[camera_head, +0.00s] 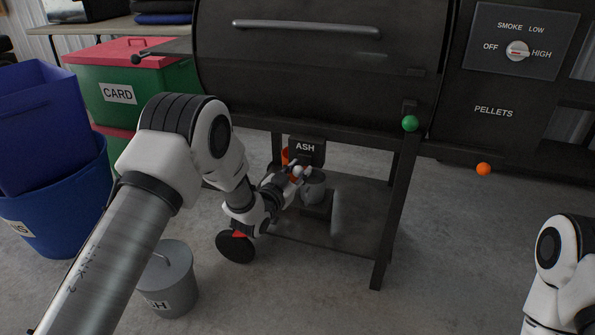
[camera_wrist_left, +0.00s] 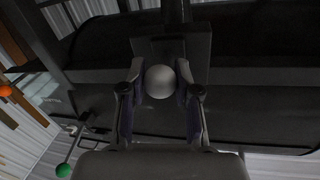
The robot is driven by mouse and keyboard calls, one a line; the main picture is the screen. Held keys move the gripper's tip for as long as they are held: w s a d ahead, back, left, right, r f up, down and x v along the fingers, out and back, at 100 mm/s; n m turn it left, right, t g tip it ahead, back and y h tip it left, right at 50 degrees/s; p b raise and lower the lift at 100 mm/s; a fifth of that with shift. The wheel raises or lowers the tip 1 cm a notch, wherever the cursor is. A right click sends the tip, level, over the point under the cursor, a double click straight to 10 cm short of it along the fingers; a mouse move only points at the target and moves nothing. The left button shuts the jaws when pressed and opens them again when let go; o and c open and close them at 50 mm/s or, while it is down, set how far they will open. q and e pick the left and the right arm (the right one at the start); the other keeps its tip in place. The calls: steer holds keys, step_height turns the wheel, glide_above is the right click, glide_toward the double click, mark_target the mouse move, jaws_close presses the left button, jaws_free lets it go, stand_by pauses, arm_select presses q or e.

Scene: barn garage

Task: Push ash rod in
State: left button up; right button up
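The ash rod's round grey knob (camera_wrist_left: 161,82) sits between the two fingers of my left gripper (camera_wrist_left: 160,90) in the left wrist view. The fingers lie against both sides of the knob, with no clear gap. In the head view my left gripper (camera_head: 300,173) is just below the ASH label (camera_head: 305,147) under the grill. The rod's shaft is hidden behind the knob and gripper, so how far it sticks out cannot be told. My right arm shows at the lower right, but its gripper is out of view.
A grey pot (camera_head: 314,188) stands beside the gripper on the grill's lower shelf (camera_head: 350,215). A grill leg (camera_head: 395,210) stands to the right. A lidded grey ash bin (camera_head: 172,280) and blue bin (camera_head: 60,225) stand left. Floor at right is clear.

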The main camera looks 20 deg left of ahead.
arm_select(q)
steer(key=o, duration=0.4)
steer(key=shift+w, duration=0.2)
steer(key=shift+s, duration=0.15)
steer(key=v, duration=1.1)
steer(key=shift+s+a, duration=0.2)
steer(key=shift+s, duration=0.2)
